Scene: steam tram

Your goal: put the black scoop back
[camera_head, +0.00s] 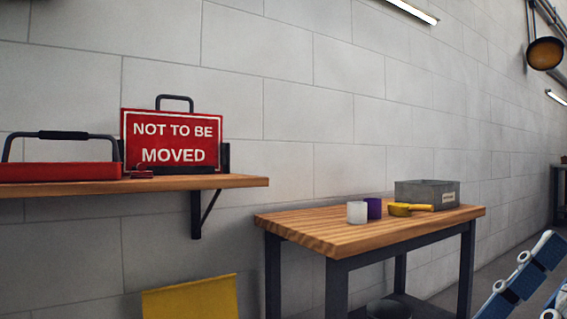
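I see no black scoop in the head view. A yellow scoop-like tool (402,210) with a handle lies on the wooden workbench (335,232), in front of a grey box (427,193) with a small label. Neither of my grippers shows in this view.
A white cup (357,212) and a purple cup (374,208) stand on the workbench, left of the yellow tool. A dark round container (388,309) is under it. A wall shelf (228,182) bears a red tray (60,171) and a red "NOT TO BE MOVED" sign (172,140). A yellow panel (190,299) stands below.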

